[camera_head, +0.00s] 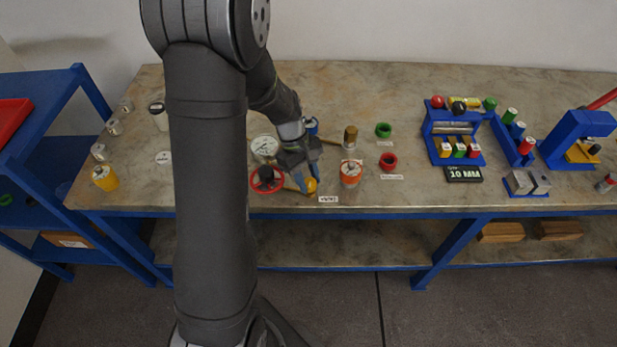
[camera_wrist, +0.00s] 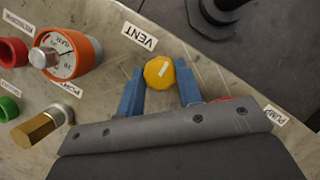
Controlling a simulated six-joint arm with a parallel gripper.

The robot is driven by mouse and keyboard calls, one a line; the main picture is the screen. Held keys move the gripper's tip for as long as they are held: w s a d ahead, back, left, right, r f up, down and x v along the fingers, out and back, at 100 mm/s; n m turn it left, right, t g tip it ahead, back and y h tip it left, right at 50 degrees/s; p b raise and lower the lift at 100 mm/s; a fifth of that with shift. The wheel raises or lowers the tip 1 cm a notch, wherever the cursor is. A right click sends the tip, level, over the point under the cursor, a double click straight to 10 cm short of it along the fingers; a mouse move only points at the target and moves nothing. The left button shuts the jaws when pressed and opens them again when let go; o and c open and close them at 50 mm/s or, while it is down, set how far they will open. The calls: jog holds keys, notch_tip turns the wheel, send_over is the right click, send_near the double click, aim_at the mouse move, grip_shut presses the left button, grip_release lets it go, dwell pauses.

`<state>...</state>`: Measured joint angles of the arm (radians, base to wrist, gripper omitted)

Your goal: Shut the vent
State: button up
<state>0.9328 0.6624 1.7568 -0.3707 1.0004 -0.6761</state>
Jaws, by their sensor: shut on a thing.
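The vent is a small yellow faceted knob with a pale mark on its top; it shows in the wrist view (camera_wrist: 159,73) and in the head view (camera_head: 311,185). The VENT label (camera_wrist: 138,36) lies on the bench beside it. My gripper (camera_wrist: 159,78) has one blue finger on each side of the knob and is shut on it. In the head view my gripper (camera_head: 308,183) reaches down to the front of the bench. The knob's underside and stem are hidden.
A red handwheel (camera_head: 267,179) stands close left of my gripper. A white dial (camera_head: 264,148) lies behind.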

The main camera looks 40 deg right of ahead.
dwell(0.3)
jog(key=o, duration=1)
jog(key=shift+r, duration=0.1)
jog(key=v, duration=1.7)
jog(key=shift+w, duration=0.15)
jog(key=x, duration=1.7)
